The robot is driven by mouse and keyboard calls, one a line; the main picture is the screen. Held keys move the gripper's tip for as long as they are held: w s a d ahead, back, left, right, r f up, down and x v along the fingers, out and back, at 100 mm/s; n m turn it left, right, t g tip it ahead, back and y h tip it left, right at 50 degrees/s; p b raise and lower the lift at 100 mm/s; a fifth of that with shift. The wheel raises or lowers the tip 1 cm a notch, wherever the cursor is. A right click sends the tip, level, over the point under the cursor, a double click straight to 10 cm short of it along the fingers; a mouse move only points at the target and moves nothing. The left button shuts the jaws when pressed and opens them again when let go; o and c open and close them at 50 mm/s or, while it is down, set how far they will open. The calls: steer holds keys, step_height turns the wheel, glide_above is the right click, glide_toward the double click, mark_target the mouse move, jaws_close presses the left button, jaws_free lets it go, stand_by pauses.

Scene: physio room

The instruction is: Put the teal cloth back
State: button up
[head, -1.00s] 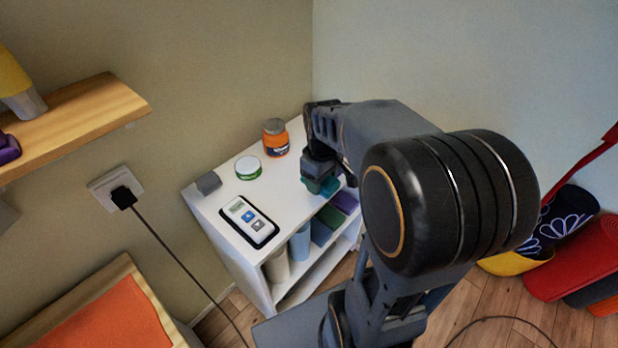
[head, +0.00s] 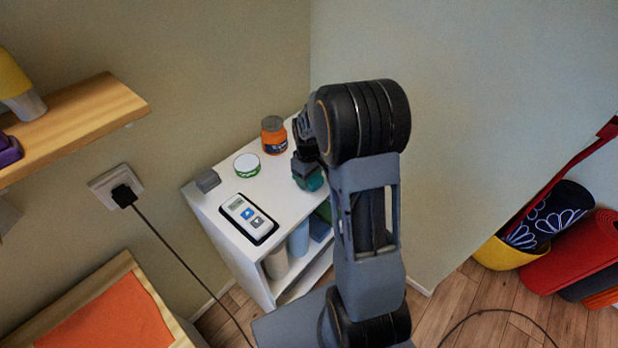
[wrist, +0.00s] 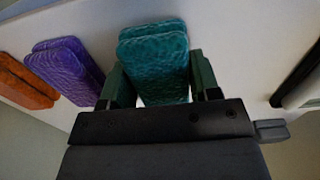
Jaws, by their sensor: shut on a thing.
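The teal cloth (wrist: 153,60) is a folded, quilted-looking pad between the two fingers of my gripper (wrist: 160,88) in the wrist view. The gripper is shut on it, and the cloth sticks out beyond the fingertips. In the head view my gripper (head: 306,168) is at the right edge of the white shelf unit's top (head: 225,187), partly behind my arm. A bit of the teal cloth (head: 314,182) shows below it. I cannot tell whether the cloth touches the unit.
Folded purple cloths (wrist: 65,70) and orange cloths (wrist: 25,80) lie left in the wrist view. On the unit's top are an orange jar (head: 273,136), a green-rimmed tub (head: 247,166), a device (head: 248,218) and a grey block (head: 207,181).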

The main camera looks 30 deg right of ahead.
steer(key=shift+f, duration=0.45)
steer(key=shift+f, duration=0.15)
steer(key=o, duration=0.9)
step_height(320, 180, up, 12)
steer(key=s+a+r+m+t, duration=0.2)
steer(key=s+a, duration=0.3)
steer(key=s, duration=0.3)
steer(key=s+a+r+m+t, duration=0.1)
steer(key=s+a+r+m, duration=0.1)
steer(key=s+a, duration=0.3)
steer(key=shift+s+t, duration=0.4)
steer(key=shift+s, duration=1.3)
